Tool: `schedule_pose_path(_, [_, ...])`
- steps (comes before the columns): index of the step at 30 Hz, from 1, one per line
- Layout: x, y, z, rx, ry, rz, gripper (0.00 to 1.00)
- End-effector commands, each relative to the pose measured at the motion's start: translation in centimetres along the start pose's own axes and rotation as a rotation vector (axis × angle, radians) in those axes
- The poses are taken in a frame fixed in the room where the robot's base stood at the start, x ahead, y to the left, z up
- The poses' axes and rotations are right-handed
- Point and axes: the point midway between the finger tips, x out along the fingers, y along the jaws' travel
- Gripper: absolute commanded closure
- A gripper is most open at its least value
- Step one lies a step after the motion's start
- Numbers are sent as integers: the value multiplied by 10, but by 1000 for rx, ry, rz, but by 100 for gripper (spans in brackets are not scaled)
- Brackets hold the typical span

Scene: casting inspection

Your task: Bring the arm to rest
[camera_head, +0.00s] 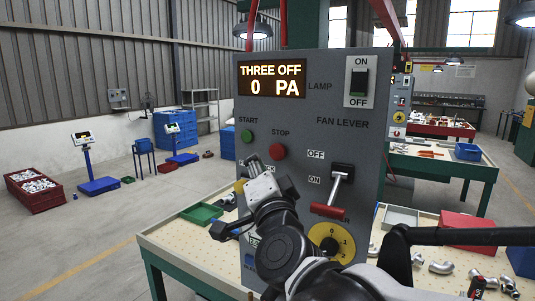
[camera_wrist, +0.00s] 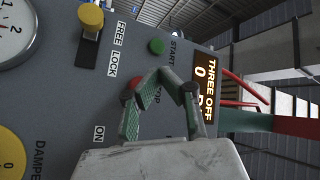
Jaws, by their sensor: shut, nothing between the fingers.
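My gripper (camera_head: 252,162) is in front of the grey control panel (camera_head: 225,115), just below the green START button (camera_head: 247,136) and left of the red STOP button (camera_head: 278,152). In the wrist view its fingers (camera_wrist: 167,74) are shut and empty, and one partly covers the STOP button (camera_wrist: 133,84). The green button (camera_wrist: 157,46) is clear of them. I cannot tell whether the fingertips touch the panel. My arm reaches up from the bottom of the head view and hides the panel's lower left part.
The display (camera_head: 272,79) reads "THREE OFF 0 PA". A red-handled fan lever (camera_head: 328,211), a black lamp switch (camera_head: 358,83) and a yellow dial (camera_head: 331,240) stand out from the panel. Metal pipe fittings (camera_head: 441,267) and a green tray (camera_head: 202,213) lie on the bench beside it.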

Motion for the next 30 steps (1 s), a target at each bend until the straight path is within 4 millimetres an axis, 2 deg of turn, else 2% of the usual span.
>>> schedule_pose_path(5, [-8,11,5,-62,-57,8,100])
schedule_pose_path(8, [-22,31,14,-169,-156,32,100])
schedule_pose_path(11, [-46,65,26,-307,-289,85,100])
schedule_pose_path(17, [-116,155,39,-566,-568,271,100])
schedule_pose_path(21, [-178,220,35,-703,-748,445,100])
schedule_pose_path(25, [-228,262,25,-779,-874,589,100])
schedule_pose_path(27, [-249,277,20,-803,-922,649,100])
schedule_pose_path(30, [-269,289,16,-822,-966,705,100])
